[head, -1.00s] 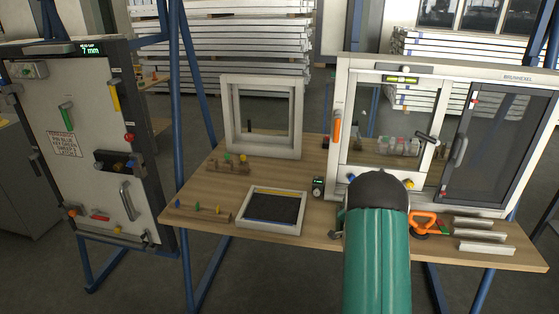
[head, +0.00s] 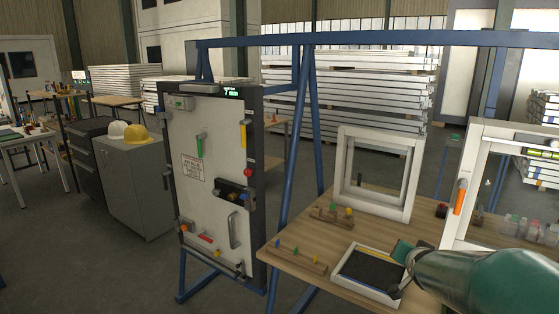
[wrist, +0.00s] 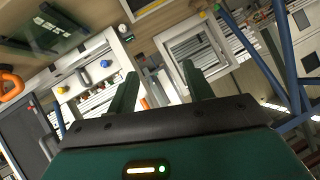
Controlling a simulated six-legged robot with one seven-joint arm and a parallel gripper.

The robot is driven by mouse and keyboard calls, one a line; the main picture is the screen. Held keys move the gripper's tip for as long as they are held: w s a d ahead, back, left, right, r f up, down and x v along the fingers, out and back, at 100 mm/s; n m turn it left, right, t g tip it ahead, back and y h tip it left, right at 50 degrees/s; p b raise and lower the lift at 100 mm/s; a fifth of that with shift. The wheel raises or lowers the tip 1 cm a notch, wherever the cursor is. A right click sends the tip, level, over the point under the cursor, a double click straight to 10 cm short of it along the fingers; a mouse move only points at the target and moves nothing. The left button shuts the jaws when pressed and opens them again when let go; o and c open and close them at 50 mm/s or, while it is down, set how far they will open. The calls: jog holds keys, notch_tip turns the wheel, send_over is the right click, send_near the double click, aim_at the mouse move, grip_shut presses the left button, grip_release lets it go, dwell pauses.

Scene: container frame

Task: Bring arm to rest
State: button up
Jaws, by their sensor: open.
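My green arm reaches in from the lower right of the head view. Its gripper (head: 401,272) is at the right edge of the framed black tray in the picture; how high it is above the bench I cannot tell. In the wrist view my gripper (wrist: 160,88) has its two green fingers well apart, with nothing between them.
The wooden bench (head: 320,262) carries the black tray (head: 370,272), a white empty frame (head: 377,172) and peg blocks (head: 300,257). A white framed window unit (head: 468,170) stands close to my arm.

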jog(key=s+a+r+n+g+y, duration=0.1)
jog(key=s+a+n+g, duration=0.1)
jog(key=s+a, duration=0.3)
jog(key=s+a+n+g+y, duration=0.1)
jog(key=s+a+n, duration=0.2)
jog(key=s, duration=1)
jog(key=s+a+r+n+g+y, duration=0.1)
jog(key=s+a+n+g, duration=0.1)
jog(key=s+a, duration=0.7)
jog(key=shift+s+a+r+n+g+y, duration=0.25)
jog(key=shift+s+r+n+g+y, duration=0.05)
jog(key=shift+s+n, duration=0.15)
jog(key=shift+d, duration=0.15)
